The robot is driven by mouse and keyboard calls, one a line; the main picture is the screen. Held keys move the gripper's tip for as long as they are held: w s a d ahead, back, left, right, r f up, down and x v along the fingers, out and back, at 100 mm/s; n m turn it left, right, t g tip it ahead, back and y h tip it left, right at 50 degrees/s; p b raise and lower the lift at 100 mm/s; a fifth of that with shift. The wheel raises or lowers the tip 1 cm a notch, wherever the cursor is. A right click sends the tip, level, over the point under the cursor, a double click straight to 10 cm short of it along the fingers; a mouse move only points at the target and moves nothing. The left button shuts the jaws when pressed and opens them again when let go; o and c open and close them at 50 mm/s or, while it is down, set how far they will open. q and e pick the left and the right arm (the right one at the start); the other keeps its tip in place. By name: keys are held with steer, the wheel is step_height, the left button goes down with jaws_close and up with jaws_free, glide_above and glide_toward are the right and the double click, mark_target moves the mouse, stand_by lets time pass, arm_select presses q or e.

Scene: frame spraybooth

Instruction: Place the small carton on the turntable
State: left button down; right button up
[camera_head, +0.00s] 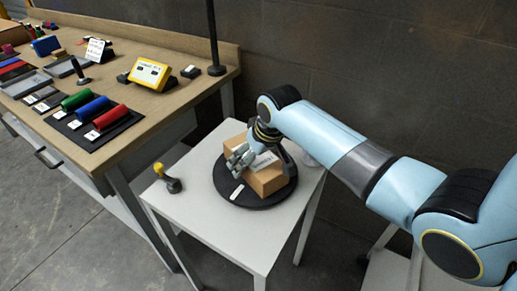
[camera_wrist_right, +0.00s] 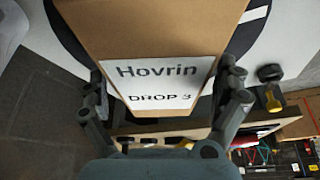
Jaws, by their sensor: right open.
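The small carton (camera_head: 269,181) is brown cardboard with a white label. It rests on the round black turntable (camera_head: 262,203) on a small white table. In the right wrist view the carton (camera_wrist_right: 150,32) fills the upper middle, its label reading "Hovrin DROP 3". My right gripper (camera_head: 240,160) is at the carton, its fingers partly hiding it in the head view. In the right wrist view my right gripper (camera_wrist_right: 163,92) is open, with one finger on each side of the carton. I cannot tell whether the fingers touch it. My left gripper is not in view.
The white table (camera_head: 196,205) also bears a yellow-and-black hand tool (camera_head: 168,178) left of the turntable. A wooden workbench (camera_head: 150,110) with colored rolls, a yellow device (camera_head: 149,73) and a black post (camera_head: 214,40) stands left. A dark wall is behind.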

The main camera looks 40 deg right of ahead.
steer(key=p+v, duration=0.1)
steer(key=v, duration=1)
steer(key=shift+s+r, duration=0.1)
steer(key=shift+r, duration=0.25)
steer(key=shift+f, duration=0.1)
